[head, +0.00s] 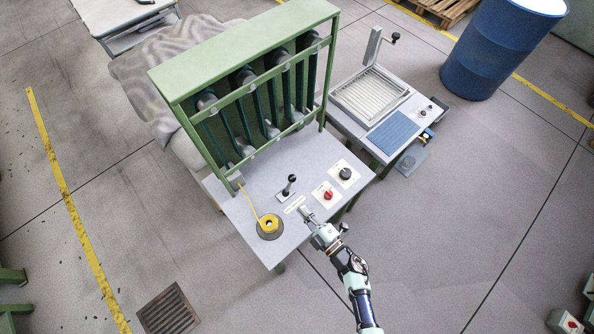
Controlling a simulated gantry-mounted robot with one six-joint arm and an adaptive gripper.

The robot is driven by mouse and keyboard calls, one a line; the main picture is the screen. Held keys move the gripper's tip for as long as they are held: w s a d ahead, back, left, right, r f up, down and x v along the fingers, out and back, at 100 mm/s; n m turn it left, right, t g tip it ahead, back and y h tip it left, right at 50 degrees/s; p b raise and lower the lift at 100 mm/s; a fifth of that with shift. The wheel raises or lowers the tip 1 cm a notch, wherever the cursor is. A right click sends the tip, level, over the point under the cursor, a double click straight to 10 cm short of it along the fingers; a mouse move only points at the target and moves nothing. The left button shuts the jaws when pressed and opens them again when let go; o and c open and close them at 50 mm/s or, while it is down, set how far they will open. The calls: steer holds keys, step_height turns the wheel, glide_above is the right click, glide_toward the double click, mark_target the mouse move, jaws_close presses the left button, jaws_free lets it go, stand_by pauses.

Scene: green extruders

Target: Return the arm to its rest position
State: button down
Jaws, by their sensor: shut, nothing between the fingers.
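My gripper (305,212) is at the front edge of the grey machine table (262,188), below the black lever (289,185) in the picture. My arm reaches in from the bottom of the view. The fingers look shut with nothing between them. They appear small, and I cannot tell whether they touch the table top.
The green extruder frame (245,40) stands at the table's back. A yellow-topped round piece (269,224) sits at the left front corner. Red (329,194) and black (345,173) knobs are to the right. A blue barrel (490,50) stands upper right.

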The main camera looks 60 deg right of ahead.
steer(key=shift+s, duration=0.15)
stand_by(0.6)
steer(key=w+d+r+m+g+h, duration=0.15)
steer(key=w+r+m, duration=0.35)
steer(key=r, duration=0.6)
steer(key=w+d+r+m+g+h, duration=0.1)
steer(key=w+d+r+m+h, duration=0.15)
steer(key=w+r, duration=0.7)
steer(key=w+a+r+m+y, duration=0.1)
steer(key=a+r+y, duration=0.3)
steer(key=a, duration=0.5)
steer(key=w+a+r+m+y, duration=0.1)
steer(key=a+r+y, duration=0.1)
steer(key=a+r, duration=0.55)
steer(key=s+a+r+n+g+y, duration=0.1)
steer(key=s+a+y, duration=0.1)
steer(key=a, duration=0.5)
steer(key=s+a+r+n+y, duration=0.1)
steer(key=s+a+y, duration=0.15)
steer(key=a, duration=0.45)
step_height(320, 180, up, 15)
steer(key=p, duration=1.5)
steer(key=shift+w+d+p, duration=0.15)
steer(key=shift+d+p, duration=0.2)
steer(key=shift+p, duration=0.05)
